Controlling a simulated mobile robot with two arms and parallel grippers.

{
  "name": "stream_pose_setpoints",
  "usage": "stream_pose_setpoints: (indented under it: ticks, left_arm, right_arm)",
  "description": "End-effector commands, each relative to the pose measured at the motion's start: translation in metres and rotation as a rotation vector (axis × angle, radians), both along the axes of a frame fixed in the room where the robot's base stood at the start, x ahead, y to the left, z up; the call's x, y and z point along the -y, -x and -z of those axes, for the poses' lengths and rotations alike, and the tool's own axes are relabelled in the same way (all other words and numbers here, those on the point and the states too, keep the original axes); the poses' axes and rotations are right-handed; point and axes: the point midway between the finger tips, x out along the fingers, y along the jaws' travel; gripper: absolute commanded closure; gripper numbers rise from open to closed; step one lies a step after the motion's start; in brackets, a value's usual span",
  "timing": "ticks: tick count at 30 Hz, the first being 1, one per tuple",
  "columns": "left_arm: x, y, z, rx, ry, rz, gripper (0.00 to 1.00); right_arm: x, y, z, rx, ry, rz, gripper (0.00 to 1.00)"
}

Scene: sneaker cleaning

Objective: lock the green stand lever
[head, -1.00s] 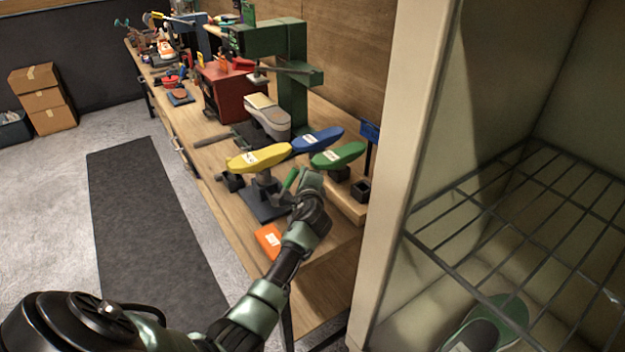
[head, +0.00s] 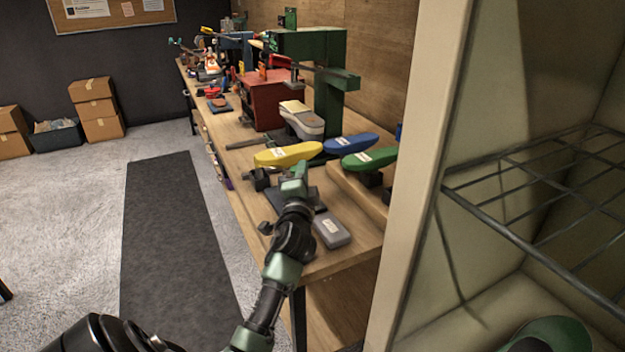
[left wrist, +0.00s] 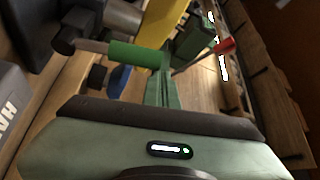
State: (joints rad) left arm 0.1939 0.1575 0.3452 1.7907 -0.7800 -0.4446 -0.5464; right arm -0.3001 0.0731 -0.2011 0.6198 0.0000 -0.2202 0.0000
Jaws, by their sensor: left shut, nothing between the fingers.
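The green lever handle (left wrist: 138,54) shows in the left wrist view as a green sleeve on a metal rod from a dark pivot. It lies nearly level in that picture. The yellow shoe form (head: 288,155) sits on the stand with the dark base (head: 283,200) on the bench; part of it shows behind the lever in the left wrist view (left wrist: 166,25). My left gripper (head: 296,176) is shut and empty, in front of this stand. Its fingers (left wrist: 165,88) are close beside the handle; I cannot tell whether they touch. In the head view my gripper seems to hide the lever.
A grey labelled box (head: 332,229) lies right of my gripper. Blue (head: 350,145) and green (head: 370,158) shoe forms stand behind. A grey shoe (head: 303,120), red cabinet (head: 270,98) and green press (head: 329,105) are farther back. A shelving unit (head: 425,180) borders the right.

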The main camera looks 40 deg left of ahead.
Motion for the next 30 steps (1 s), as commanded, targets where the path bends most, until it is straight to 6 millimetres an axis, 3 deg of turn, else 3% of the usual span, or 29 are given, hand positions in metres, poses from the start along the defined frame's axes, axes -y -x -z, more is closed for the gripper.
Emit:
stream_pose_setpoints:
  ticks: [9,30]
  left_arm:
    - [-0.006,0.013,0.005,0.101,0.044,-0.001,1.0]
    - [-0.005,0.02,0.006,0.121,0.053,-0.004,1.0]
  right_arm:
    - [0.006,0.0,0.02,0.001,0.007,-0.001,0.12]
    - [0.007,-0.001,0.022,0.001,0.008,-0.001,0.12]
